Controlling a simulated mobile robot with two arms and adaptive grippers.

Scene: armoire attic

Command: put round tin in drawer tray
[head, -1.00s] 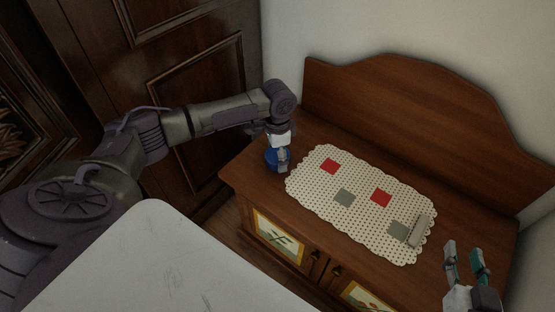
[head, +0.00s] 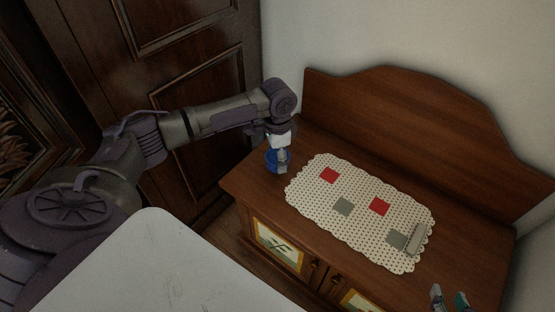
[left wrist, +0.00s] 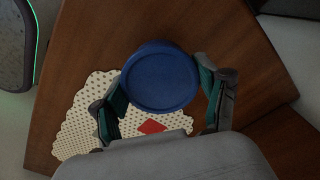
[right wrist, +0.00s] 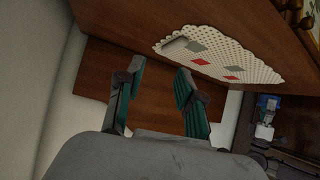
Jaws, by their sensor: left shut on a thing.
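The round tin (head: 271,163) is blue and stands at the left end of the wooden cabinet top. My left gripper (head: 280,157) is shut on it from above. In the left wrist view the tin's round blue lid (left wrist: 160,80) shows between the two fingers. The tin seems to be on or just above the wood; I cannot tell which. My right gripper (head: 449,299) is at the bottom right edge of the head view, and in the right wrist view (right wrist: 155,82) it is open and empty. No drawer tray can be made out.
A dotted cream mat (head: 310,195) with red and grey squares lies on the cabinet top (head: 470,240). A small grey bar (head: 416,238) lies at its right end. The raised wooden back (head: 400,110) borders the top. A dark panelled armoire (head: 190,70) stands at left.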

